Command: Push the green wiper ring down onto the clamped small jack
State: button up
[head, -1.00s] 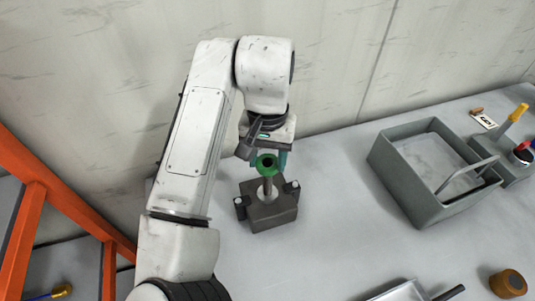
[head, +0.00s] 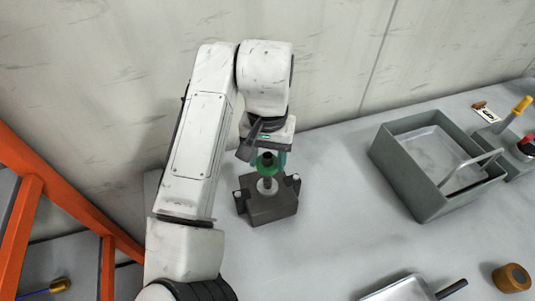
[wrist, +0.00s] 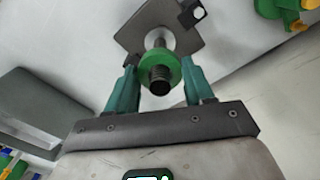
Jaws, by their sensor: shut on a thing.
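The green wiper ring (head: 266,171) is around the upper part of the small jack's screw, and it also shows in the wrist view (wrist: 175,66). The dark threaded screw end (wrist: 160,80) sticks out through the ring. The small jack's pale lower part (head: 267,186) stands upright in a dark grey clamp block (head: 268,208) on the bench. My gripper (head: 268,160) is above the block, with its teal fingers on either side of the ring. In the wrist view my gripper (wrist: 159,66) is shut on the ring. The ring's far side is partly hidden.
A grey open box with a handle (head: 425,205) stands to the right. A metal tray (head: 398,290) and a brown roll (head: 511,278) lie at the front right. An orange frame (head: 60,210) is at the left. The bench right of the clamp block is clear.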

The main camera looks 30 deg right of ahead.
jog(key=b, duration=0.2)
send_over(268, 188)
jog(key=w, duration=0.1)
jog(key=shift+d+f, duration=0.15)
jog(key=shift+f, duration=1.05)
jog(key=shift+d+f, duration=0.1)
jog(key=shift+f, duration=1.05)
jog(key=shift+f+b, duration=0.25)
jog(key=shift+b, duration=0.1)
jog(key=shift+s+f+b, duration=0.2)
jog(key=shift+f+b, duration=0.25)
jog(key=shift+f, duration=0.3)
jog(key=shift+s+f+b, duration=0.15)
jog(key=shift+f+b, duration=0.3)
jog(key=shift+f, duration=0.25)
jog(key=shift+a, duration=0.1)
jog(key=r+p, duration=0.4)
jog(key=shift+w+a+r+p, duration=0.15)
jog(key=shift+w+r+p, duration=0.15)
jog(key=shift+r, duration=0.05)
jog(key=r+p, duration=0.6)
jog(key=r, duration=0.1)
jog(key=r+p, duration=0.3)
jog(key=r, duration=0.1)
jog(key=shift+d, duration=0.25)
